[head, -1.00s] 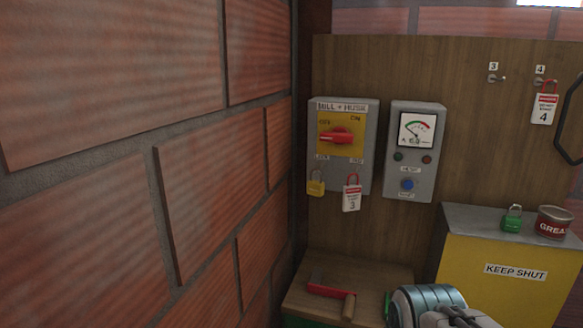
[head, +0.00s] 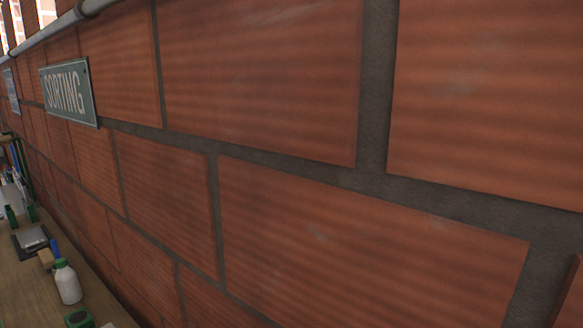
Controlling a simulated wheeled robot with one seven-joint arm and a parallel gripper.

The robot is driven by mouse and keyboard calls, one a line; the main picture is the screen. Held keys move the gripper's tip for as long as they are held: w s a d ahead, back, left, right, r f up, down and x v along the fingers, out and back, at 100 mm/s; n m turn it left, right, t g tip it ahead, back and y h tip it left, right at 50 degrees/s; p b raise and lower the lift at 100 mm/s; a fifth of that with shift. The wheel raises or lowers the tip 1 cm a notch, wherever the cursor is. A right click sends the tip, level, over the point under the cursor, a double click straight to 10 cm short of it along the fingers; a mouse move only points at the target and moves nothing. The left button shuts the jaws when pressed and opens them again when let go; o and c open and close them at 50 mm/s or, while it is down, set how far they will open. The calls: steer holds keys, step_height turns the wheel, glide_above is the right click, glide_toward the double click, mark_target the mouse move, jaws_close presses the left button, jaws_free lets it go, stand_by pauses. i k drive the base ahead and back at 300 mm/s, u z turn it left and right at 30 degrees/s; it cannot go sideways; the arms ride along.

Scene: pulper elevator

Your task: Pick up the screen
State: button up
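I cannot make out a screen for certain in the head view. My gripper is not in view.
A brick wall (head: 290,210) fills most of the view, close by on the right. A wooden bench (head: 35,290) runs along it at lower left, with a white bottle (head: 67,283), a green item (head: 79,319) and a grey piece on a dark mat (head: 33,238). A "SORTING" sign (head: 68,92) hangs above.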

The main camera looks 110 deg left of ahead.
mark_target(24, 188)
steer(key=u, duration=5.5)
steer(key=k, duration=0.6)
steer(key=u, duration=0.75)
steer(key=i, duration=1.4)
steer(key=u, duration=0.25)
steer(key=i, duration=1.9)
